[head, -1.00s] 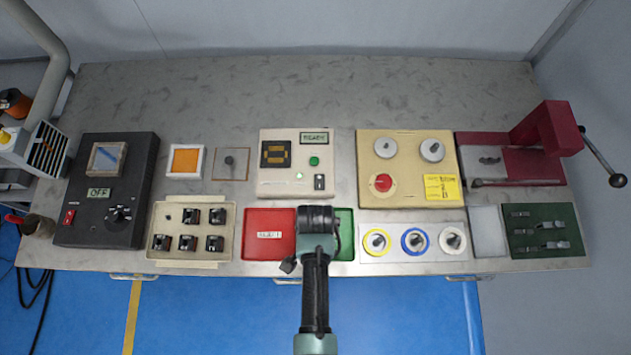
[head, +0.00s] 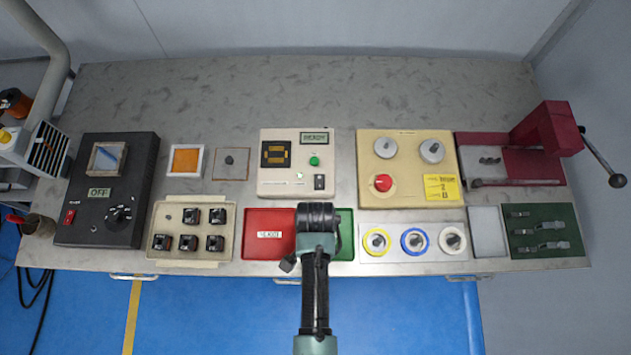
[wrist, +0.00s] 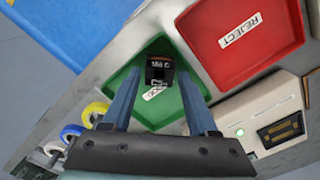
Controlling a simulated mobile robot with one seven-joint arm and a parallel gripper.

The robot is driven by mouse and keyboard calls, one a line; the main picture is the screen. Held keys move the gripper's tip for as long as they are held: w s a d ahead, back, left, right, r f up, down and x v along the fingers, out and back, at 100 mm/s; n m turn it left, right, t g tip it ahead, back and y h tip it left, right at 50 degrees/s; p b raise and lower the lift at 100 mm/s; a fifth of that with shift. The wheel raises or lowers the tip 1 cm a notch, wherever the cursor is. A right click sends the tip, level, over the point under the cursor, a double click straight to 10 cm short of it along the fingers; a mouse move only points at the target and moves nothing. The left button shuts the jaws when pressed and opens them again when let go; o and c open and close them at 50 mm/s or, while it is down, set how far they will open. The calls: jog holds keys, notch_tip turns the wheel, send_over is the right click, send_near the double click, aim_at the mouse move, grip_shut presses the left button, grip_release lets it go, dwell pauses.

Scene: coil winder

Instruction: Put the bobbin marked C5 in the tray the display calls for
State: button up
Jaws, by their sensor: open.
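A black bobbin (wrist: 159,69) with small white marks shows in the wrist view over the green tray (wrist: 147,113); I cannot read the marks surely. My gripper (wrist: 160,82) is open, its blue fingers on either side of the bobbin with gaps showing. I cannot tell whether the bobbin rests on the tray floor. In the head view my arm hides the bobbin and much of the green tray (head: 346,232). The red tray (head: 262,252) beside it is labelled REJECT and looks empty. The tester (head: 268,186) has a dark display (head: 276,153) with amber segments and a small READY screen (head: 314,138).
Several black bobbins stand in the beige holder (head: 165,257), left of the red tray; its upper-left place is empty. A panel with yellow, blue and white ringed spools (head: 415,240) lies right of the green tray. The table's back (head: 300,90) is clear.

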notch_tip(320, 180, up, 10)
jog(key=w+r+n+t, duration=0.3)
jog(key=w+r+t, duration=0.6)
jog(key=w+r, duration=0.95)
jog(key=w+r+n+t, duration=0.1)
jog(key=w+r+t, duration=0.15)
jog(key=r, duration=0.55)
jog(key=w+r+n+t, duration=0.1)
jog(key=w+r+t, duration=0.15)
jog(key=r, duration=0.55)
notch_tip(320, 180, up, 17)
jog(key=s+n+t, duration=0.1)
jog(key=s+t, duration=0.1)
jog(key=t, duration=0.4)
jog(key=s+r+n+t, duration=0.1)
jog(key=s+r+t, duration=0.2)
jog(key=s+r, duration=0.3)
jog(key=s+r+n+t, duration=0.2)
jog(key=s+r+t, duration=0.2)
jog(key=r, duration=0.9)
jog(key=shift+s+r, duration=0.35)
jog(key=shift+s, duration=0.65)
jog(key=shift+d, duration=0.1)
